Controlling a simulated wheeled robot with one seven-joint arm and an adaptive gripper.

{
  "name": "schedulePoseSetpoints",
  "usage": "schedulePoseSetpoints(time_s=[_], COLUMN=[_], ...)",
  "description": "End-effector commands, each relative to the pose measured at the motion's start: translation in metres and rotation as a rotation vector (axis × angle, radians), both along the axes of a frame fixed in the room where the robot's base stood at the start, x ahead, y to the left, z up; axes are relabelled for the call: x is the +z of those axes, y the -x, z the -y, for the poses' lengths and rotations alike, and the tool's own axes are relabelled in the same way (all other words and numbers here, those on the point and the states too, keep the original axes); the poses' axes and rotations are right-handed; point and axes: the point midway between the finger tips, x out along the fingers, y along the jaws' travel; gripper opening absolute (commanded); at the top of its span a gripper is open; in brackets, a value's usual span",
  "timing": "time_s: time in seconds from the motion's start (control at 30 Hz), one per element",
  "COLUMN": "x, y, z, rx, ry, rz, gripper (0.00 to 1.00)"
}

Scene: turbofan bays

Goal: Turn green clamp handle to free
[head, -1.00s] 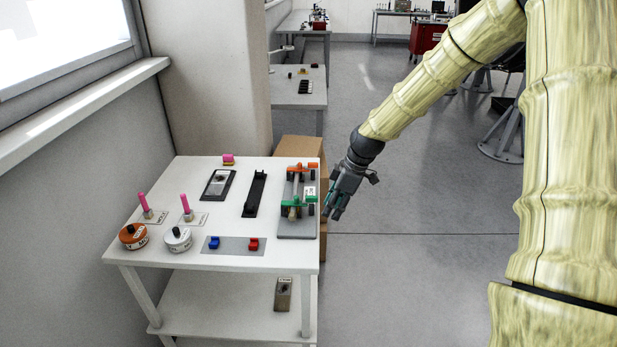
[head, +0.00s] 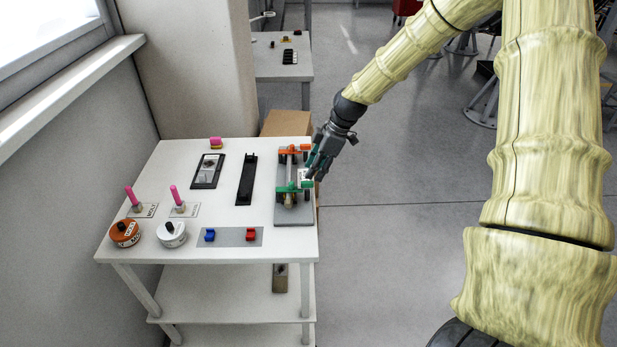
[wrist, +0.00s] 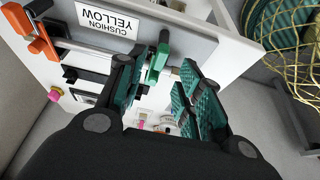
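The green clamp handle (head: 293,187) lies across the near part of a grey clamp plate (head: 293,219) at the table's right side. In the wrist view the green handle (wrist: 157,62) shows between my fingers' tips, beyond them. My gripper (head: 315,172) is at the plate's right edge, close to the green handle. In the wrist view my gripper (wrist: 160,75) has its two teal-padded fingers spread apart with nothing held. Whether a finger touches the handle cannot be told. An orange clamp handle (head: 291,149) sits at the plate's far end and also shows in the wrist view (wrist: 30,28).
A label reading "CUSHION YELLOW" (wrist: 105,18) is beside the clamps. A black bracket (head: 246,180), pink pegs (head: 175,196), round canisters (head: 172,234) and a blue-and-red switch plate (head: 228,237) share the white table (head: 210,252).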

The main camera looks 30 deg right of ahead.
Motion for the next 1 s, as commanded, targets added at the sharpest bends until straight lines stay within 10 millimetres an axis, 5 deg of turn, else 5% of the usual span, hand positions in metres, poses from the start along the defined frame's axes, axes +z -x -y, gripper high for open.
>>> schedulePoseSetpoints(time_s=[0.43, 0.93, 1.0], x=[-0.037, -0.045, -0.045], y=[-0.01, -0.011, -0.011], z=[-0.015, -0.018, -0.018], rx=[0.003, 0.002, 0.002], ry=[0.0, 0.0, 0.0], rz=[-0.001, 0.0, 0.0], gripper=[0.36, 0.36, 0.27])
